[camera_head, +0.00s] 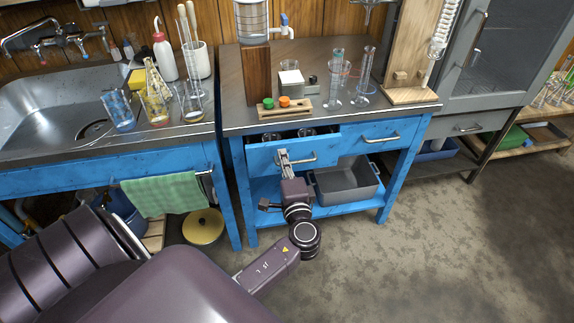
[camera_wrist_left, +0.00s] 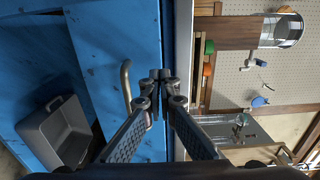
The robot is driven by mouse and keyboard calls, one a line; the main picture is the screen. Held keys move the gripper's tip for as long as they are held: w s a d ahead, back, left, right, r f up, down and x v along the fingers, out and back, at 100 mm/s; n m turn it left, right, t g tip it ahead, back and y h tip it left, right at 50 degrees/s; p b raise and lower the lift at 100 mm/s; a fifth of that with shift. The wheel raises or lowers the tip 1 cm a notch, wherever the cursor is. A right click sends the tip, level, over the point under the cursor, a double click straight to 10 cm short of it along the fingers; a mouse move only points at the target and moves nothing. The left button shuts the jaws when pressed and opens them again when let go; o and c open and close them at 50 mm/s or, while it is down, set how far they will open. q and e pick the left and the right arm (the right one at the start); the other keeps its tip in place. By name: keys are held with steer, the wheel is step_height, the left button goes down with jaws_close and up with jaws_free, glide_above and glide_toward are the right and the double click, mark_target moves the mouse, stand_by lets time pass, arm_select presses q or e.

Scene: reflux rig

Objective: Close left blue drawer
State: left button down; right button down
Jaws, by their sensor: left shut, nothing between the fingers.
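The left blue drawer (camera_head: 262,156) sits under the steel-topped bench and stands partly open; its front sticks out and glassware shows inside. Its metal handle (camera_head: 302,160) is on the front, and the handle also shows in the left wrist view (camera_wrist_left: 126,86). My left gripper (camera_head: 284,158) is shut and empty, in front of the drawer front, just left of the handle. In the left wrist view the closed fingertips (camera_wrist_left: 161,76) overlap the blue drawer front (camera_wrist_left: 108,40). I cannot tell whether they touch it. My right gripper is not in view.
The right blue drawer (camera_head: 378,136) is shut. A grey bin (camera_head: 345,183) stands on the lower shelf. Glass cylinders (camera_head: 335,85) and a wooden rack (camera_head: 284,107) stand on the bench top. A green towel (camera_head: 160,194) hangs at left. The floor at right is clear.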

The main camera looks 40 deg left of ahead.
mark_target(279, 145)
arm_select(q)
steer(key=shift+x, duration=1.2)
steer(key=shift+w, duration=0.1)
